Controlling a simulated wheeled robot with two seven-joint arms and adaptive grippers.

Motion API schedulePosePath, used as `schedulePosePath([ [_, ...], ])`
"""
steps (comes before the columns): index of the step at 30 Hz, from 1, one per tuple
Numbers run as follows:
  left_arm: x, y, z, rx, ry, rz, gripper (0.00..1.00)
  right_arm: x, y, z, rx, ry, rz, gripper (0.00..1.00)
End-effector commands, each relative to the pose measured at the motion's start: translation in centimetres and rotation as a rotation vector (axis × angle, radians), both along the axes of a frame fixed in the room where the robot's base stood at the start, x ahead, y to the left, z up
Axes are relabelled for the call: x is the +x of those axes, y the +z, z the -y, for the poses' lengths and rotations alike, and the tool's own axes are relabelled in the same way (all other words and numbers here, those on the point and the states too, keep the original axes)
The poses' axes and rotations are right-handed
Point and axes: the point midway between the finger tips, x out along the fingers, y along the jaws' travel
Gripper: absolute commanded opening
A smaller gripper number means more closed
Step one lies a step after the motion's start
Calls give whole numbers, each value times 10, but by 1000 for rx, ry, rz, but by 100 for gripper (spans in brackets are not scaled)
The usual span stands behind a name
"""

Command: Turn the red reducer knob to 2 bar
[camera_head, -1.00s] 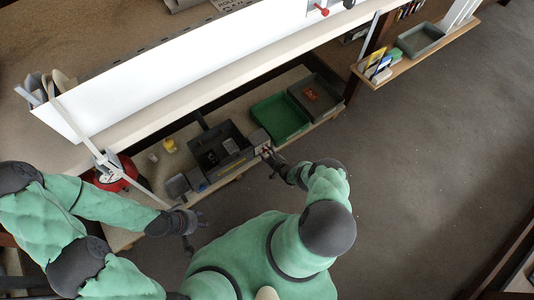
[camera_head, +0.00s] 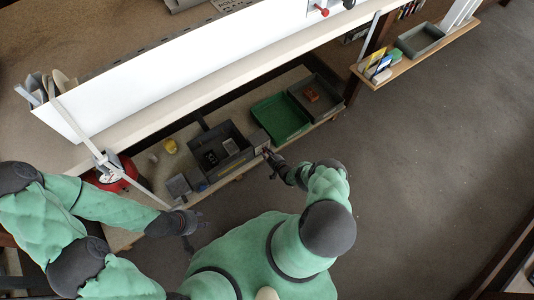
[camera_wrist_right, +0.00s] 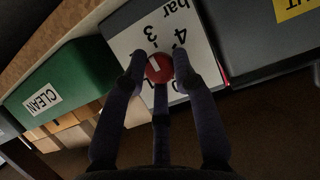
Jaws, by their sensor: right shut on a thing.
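The red reducer knob (camera_wrist_right: 159,68) is in the right wrist view, on a white dial plate (camera_wrist_right: 125,45) with black numbers and the word "bar". The numbers 3 and 4 are readable; others are partly hidden by my fingers. The knob bears a pale line pointing up and slightly left in that view. My right gripper (camera_wrist_right: 160,72) is shut on the knob, with fingers on both sides. In the head view my right gripper (camera_head: 271,157) is at the front of a small grey box (camera_head: 259,139). My left gripper (camera_head: 192,222) hangs away from it; its fingers are unclear.
A green tray (camera_head: 280,118) labelled CLEAN in the wrist view and a grey tray (camera_head: 316,96) holding an orange item stand right of the box. A dark open bin (camera_head: 221,148) is to its left. A white profile (camera_head: 190,65) lies above on the bench. Floor is free at right.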

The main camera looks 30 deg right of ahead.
Motion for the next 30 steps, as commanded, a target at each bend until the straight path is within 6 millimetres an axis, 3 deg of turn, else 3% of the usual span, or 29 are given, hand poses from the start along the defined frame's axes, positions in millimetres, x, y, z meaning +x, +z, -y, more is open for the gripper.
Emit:
schedulePosePath([
  [30,0,0,0,0,0,0,40,-2,-3,-4,-554,-1,39,0],
])
